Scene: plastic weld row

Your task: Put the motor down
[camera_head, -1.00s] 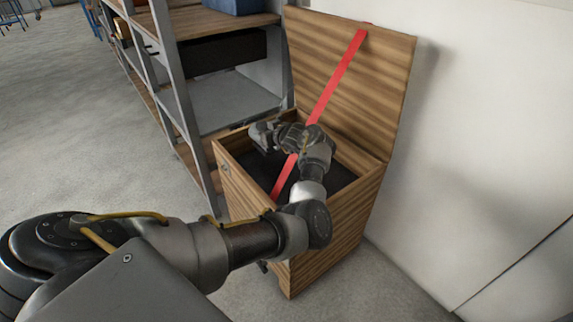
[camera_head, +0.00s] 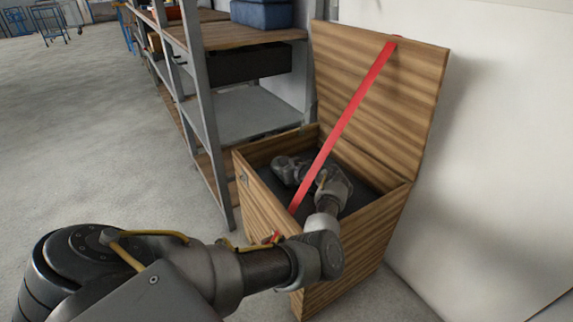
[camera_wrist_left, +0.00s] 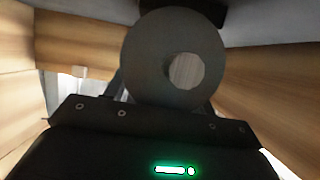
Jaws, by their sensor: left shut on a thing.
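The motor (camera_wrist_left: 148,62) shows in the left wrist view as a round grey body with a pale round shaft or boss, seen end-on and close. My left gripper (camera_head: 302,172) is shut on it; the fingers are mostly hidden in both views. In the head view, the gripper is down inside the open wooden box (camera_head: 362,250), below its rim. The motor (camera_head: 284,164) shows there as a grey shape toward the far left of the box. I cannot tell whether it touches the bottom. My right gripper is not in view.
The box's lid (camera_head: 385,95) stands open at the back. A red strap (camera_head: 345,120) runs diagonally from the lid to the front side, close by my wrist. A metal shelf unit (camera_head: 215,130) stands just left of the box, and a white wall (camera_head: 500,150) is on the right.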

